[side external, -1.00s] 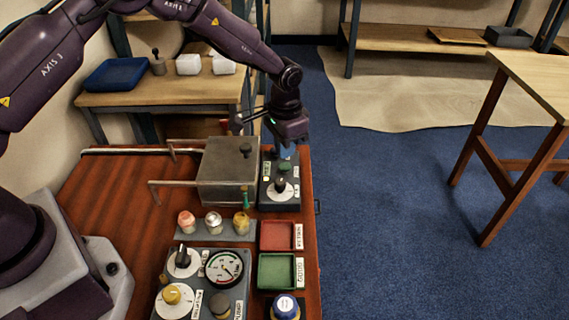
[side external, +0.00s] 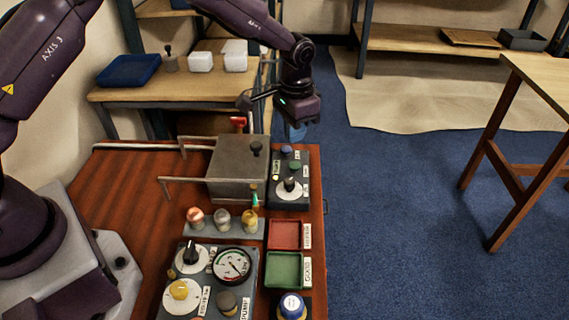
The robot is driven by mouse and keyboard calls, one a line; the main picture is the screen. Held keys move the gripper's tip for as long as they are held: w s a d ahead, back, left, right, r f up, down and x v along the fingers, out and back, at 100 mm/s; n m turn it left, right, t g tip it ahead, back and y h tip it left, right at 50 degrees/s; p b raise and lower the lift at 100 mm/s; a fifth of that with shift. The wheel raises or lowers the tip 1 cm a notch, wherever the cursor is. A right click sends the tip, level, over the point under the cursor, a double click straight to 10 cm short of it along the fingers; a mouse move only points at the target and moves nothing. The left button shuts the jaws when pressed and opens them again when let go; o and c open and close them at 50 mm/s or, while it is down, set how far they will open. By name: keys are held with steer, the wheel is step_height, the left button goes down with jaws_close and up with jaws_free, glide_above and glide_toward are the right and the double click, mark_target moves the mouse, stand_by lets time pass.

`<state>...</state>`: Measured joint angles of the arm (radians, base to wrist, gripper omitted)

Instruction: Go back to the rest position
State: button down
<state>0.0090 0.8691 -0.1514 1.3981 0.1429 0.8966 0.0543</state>
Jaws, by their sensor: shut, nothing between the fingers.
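My gripper (side external: 296,133) is in the air above the far right corner of the red-brown table (side external: 130,200), pointing down. Its fingers look shut and hold nothing. Below it is a dark control box (side external: 302,201) with a white dial, a black knob and small buttons on top. My gripper is apart from this box. A grey metal box (side external: 237,166) with a black knob on its lid stands just left of the control box.
A rack with several small jars (side external: 222,219), a red tray (side external: 285,235), a green tray (side external: 284,269) and a panel with a gauge (side external: 231,265) fill the near right of the table. A shelf with a blue tray (side external: 128,70) and white containers stands behind.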

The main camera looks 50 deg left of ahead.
steer(key=s+a+r+n+t, duration=0.1)
steer(key=s+a+r+t, duration=0.1)
steer(key=s+r, duration=0.9)
steer(key=s+a+r+n+t, duration=0.1)
steer(key=s+a+r+t, duration=0.2)
steer(key=s+r, duration=0.8)
steer(key=s, duration=0.7)
steer(key=shift+s+a+r+n+t, duration=0.15)
steer(key=shift+s+r+n+t, duration=0.05)
steer(key=shift+r+n+t, duration=0.2)
